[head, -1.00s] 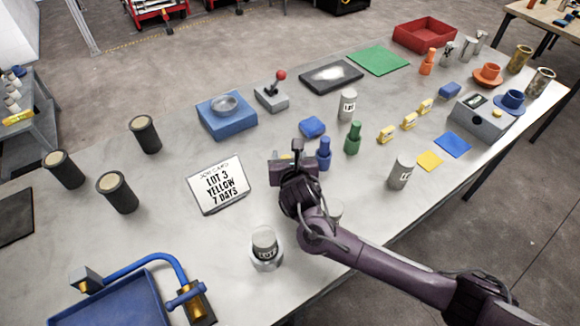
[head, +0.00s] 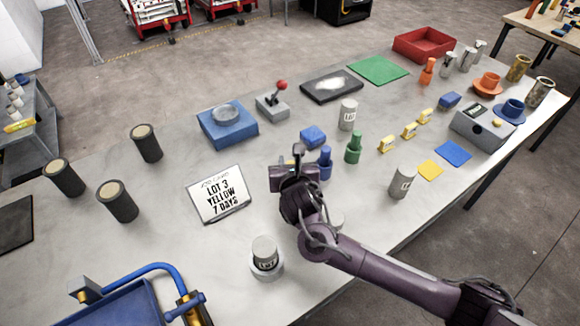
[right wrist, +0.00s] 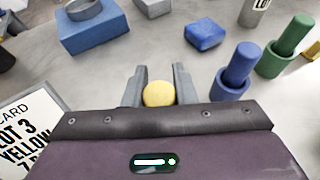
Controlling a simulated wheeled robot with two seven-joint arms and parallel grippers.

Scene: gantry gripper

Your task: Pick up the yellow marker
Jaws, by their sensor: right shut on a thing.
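The yellow marker (right wrist: 159,94) shows in the right wrist view as a round yellow end between my fingers. My right gripper (right wrist: 160,88) is shut on it, one grey finger on each side. In the head view my right gripper (head: 297,158) is over the middle of the table, and its own body hides the marker. I cannot tell whether the marker is clear of the table. My left gripper is not in view.
A blue marker in a blue holder (head: 325,164) stands close right of the gripper, with a green one (head: 353,148) beyond it. A blue block (head: 313,136) lies behind. A job card (head: 219,195) reading "LOT 3 YELLOW 7 DAYS" stands to the left.

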